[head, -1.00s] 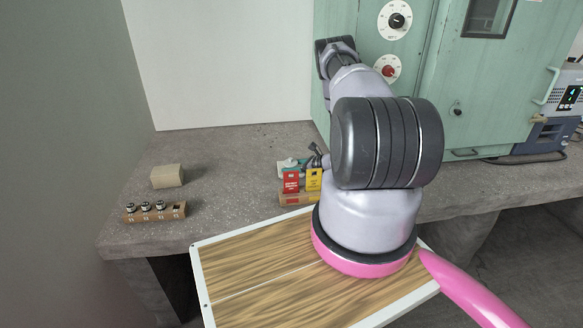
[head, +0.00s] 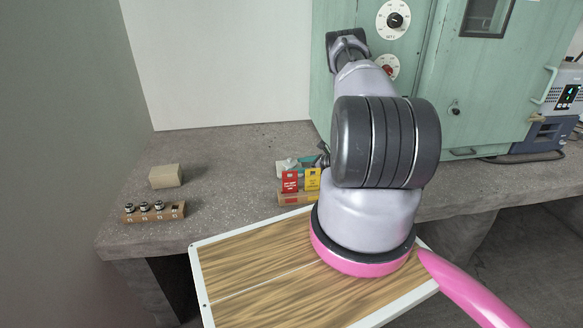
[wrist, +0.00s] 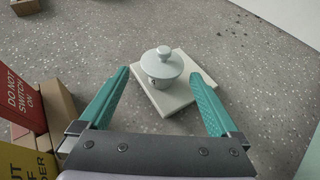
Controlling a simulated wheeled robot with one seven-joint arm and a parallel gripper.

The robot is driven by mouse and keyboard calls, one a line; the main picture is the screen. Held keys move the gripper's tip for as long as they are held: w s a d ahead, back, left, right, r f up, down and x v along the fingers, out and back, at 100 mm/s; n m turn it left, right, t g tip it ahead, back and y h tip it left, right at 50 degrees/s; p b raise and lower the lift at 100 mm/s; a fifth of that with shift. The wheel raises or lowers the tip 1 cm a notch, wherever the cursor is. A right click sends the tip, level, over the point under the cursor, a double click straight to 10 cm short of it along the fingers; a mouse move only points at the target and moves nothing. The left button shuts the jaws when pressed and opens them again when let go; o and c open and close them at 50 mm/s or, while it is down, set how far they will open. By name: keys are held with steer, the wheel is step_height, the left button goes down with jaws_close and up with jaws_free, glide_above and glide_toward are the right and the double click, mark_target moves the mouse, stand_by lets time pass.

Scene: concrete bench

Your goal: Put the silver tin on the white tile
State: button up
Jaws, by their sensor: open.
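The silver tin (wrist: 161,66), pale grey with a wide round lid and a knob, stands upright on the white tile (wrist: 178,98) in the wrist view. The tile lies flat on the bench, turned at an angle. My gripper (wrist: 158,73) is open, with one teal finger to each side of the tin in the picture. A gap shows between each finger and the tin. In the head view my arm hides most of this spot; only a small pale patch and a bit of teal finger show behind the signs.
A wooden holder (head: 294,198) with a red sign (head: 290,182) and a yellow sign (head: 313,180) stands close by, left of my gripper in the wrist view. A beige block (head: 165,176) and a rack (head: 154,212) with several small parts stand at the bench's left. A green cabinet (head: 480,90) stands behind.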

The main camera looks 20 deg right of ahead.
steer(key=v, duration=0.7)
steer(key=shift+s+d+r, duration=0.15)
steer(key=shift+s+d, duration=0.05)
steer(key=shift+s, duration=0.1)
steer(key=a+r+n+g+y, duration=0.1)
steer(key=a+r+n+g, duration=0.2)
steer(key=a+r+n, duration=0.85)
steer(key=a+r+g+y, duration=0.1)
steer(key=a+r+g, duration=0.3)
steer(key=r, duration=1.6)
steer(key=s+a+r+n+g+h, duration=0.1)
steer(key=s+a+r+n+h, duration=0.1)
steer(key=s+a+r+n, duration=0.35)
steer(key=s+a+r+n+h, duration=0.2)
steer(key=s+a+r, duration=0.1)
steer(key=s+r, duration=0.4)
steer(key=s+r+n+t+h, duration=0.4)
steer(key=s+r, duration=0.5)
steer(key=s, duration=0.3)
steer(key=shift+s+n, duration=0.2)
steer(key=shift+n, duration=0.6)
steer(key=shift+r, duration=0.1)
